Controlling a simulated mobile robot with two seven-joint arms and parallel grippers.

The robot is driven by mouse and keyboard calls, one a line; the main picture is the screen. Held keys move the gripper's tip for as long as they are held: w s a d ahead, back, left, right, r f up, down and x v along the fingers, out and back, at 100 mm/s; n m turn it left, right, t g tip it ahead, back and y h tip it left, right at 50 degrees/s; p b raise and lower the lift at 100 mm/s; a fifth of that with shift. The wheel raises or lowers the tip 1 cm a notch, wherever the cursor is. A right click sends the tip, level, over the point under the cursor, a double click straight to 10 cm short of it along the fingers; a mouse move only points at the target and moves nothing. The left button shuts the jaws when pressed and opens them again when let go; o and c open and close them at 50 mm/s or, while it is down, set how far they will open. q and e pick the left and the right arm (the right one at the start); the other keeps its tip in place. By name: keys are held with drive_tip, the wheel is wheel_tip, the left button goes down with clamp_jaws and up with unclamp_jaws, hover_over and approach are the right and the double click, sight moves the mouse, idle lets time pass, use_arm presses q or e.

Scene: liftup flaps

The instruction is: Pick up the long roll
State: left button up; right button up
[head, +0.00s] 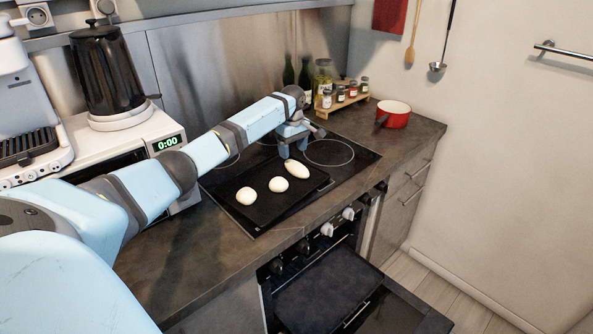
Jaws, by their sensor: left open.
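The long roll (296,169) is a pale, elongated bun lying at the far right end of a black baking tray (262,212). Two round rolls, one in the middle (278,184) and one at the near left (246,196), lie on the same tray. The tray rests on the black cooktop. My left gripper (293,152) is open and empty, pointing down just beyond and above the long roll. I cannot tell the exact gap between its fingertips and the roll. My right gripper is not in view.
A red pot (394,120) stands at the counter's far right. A spice rack (343,100) and bottles stand behind the cooktop. A black kettle (105,75) sits on the microwave at left. The oven door (335,290) is open below the counter front.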

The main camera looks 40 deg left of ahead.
sight(293, 162)
use_arm(q)
drive_tip(key=shift+s+d+f, duration=0.1)
drive_tip(key=shift+f, duration=2.7)
drive_tip(key=c, duration=0.7)
